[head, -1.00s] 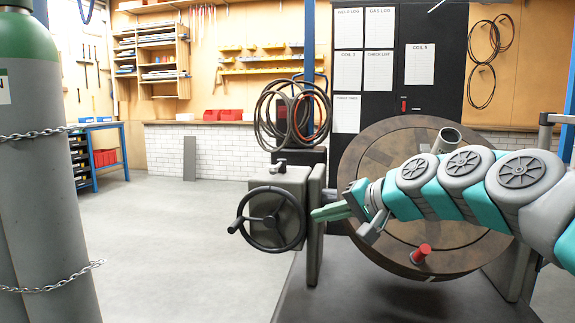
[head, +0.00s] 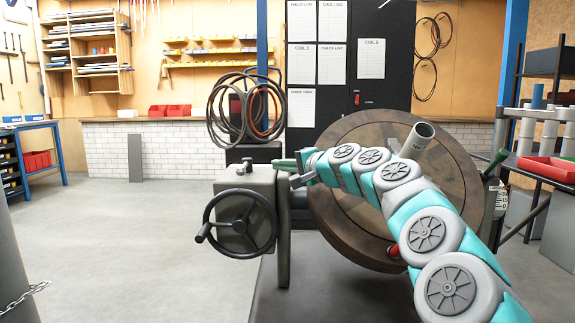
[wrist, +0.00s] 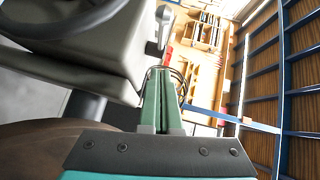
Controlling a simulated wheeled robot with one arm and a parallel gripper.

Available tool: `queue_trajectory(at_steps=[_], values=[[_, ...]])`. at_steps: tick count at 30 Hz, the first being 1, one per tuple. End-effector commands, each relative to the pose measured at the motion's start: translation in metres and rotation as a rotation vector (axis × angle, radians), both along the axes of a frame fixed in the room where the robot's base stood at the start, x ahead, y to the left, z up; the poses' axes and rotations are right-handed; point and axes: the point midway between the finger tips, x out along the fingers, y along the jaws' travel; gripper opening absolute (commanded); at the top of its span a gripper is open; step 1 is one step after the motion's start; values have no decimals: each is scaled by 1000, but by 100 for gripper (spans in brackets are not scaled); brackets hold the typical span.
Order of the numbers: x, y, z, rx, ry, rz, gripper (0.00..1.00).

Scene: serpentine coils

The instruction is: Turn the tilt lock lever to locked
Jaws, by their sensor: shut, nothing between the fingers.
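A small grey lever (head: 246,165), which looks like the tilt lock lever, stands on top of the grey gearbox (head: 262,183). It also shows in the wrist view (wrist: 163,24) at the box's far edge. Its locked or unlocked markings cannot be read. My gripper (head: 279,162) has green fingers, shut and empty, just right of the gearbox top at about the lever's height. In the wrist view the fingers (wrist: 161,72) point toward the lever with a gap between. My forearm hides part of the wheel behind.
A black handwheel (head: 240,223) is on the gearbox's front. A large round wooden-faced disc (head: 335,215) with a grey tube (head: 416,139) stands behind my arm. Coiled hoses (head: 222,110) are behind the gearbox. The floor at left is clear.

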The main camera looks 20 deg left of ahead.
Motion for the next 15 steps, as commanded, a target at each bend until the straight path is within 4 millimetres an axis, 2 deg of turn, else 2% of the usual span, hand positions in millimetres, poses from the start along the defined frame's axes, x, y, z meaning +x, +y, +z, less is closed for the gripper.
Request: queue_trajectory(at_steps=[15], values=[[25, 41, -7, -4, 0, 0, 0]])
